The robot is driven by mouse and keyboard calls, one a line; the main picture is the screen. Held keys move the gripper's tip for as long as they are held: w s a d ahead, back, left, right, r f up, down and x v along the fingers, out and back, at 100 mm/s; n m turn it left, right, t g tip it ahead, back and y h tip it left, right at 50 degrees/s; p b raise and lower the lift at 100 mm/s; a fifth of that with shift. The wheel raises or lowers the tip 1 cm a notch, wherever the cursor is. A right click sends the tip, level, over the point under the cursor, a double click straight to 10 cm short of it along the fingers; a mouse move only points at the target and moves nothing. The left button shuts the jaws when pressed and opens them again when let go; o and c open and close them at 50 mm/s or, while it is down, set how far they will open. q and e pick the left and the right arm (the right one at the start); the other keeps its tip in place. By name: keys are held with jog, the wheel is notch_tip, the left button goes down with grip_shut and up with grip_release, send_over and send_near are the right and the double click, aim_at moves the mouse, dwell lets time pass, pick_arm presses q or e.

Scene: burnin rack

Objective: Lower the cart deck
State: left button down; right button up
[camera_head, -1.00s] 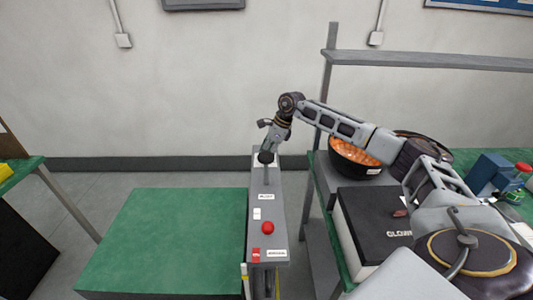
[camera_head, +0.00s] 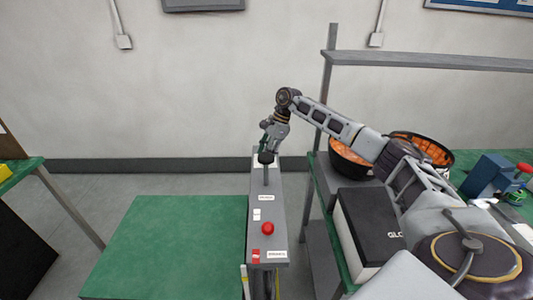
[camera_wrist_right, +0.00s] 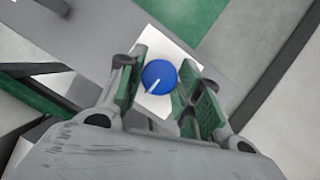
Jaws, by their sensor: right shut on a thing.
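The cart deck (camera_head: 170,245) is a flat, empty green surface at the lower left of the head view. A narrow grey control column (camera_head: 284,215) stands at its right side. My right gripper (camera_head: 266,158) points down at the far end of the column's top. In the right wrist view, my right gripper (camera_wrist_right: 172,90) is shut on a round blue knob (camera_wrist_right: 158,76). The knob has a white pointer line and sits on a white plate (camera_wrist_right: 153,104). The head view hides the knob behind the gripper. My left gripper is not in view.
A red button (camera_head: 267,228) and small labels are on the column's top. To the right, a bench holds a black box (camera_head: 370,225), orange-filled bowls (camera_head: 350,160) and a blue device (camera_head: 486,174) under a grey shelf (camera_head: 430,60). Floor shows left of the deck.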

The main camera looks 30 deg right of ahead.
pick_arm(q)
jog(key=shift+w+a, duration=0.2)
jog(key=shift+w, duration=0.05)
pick_arm(e)
jog(key=o, duration=1)
jog(key=shift+d+r, duration=0.3)
jog(key=shift+r, duration=0.25)
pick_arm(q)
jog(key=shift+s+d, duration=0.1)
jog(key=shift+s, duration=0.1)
pick_arm(e)
jog(key=v, duration=1)
jog(key=shift+r, duration=0.4)
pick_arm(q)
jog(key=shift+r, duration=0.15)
pick_arm(e)
jog(key=shift+s+d+r, duration=0.1)
jog(key=shift+d, duration=0.05)
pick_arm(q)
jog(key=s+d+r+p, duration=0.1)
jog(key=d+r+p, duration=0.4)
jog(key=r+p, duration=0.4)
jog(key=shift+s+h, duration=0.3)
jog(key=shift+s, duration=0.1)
pick_arm(e)
notch_tip(320, 180, up, 9)
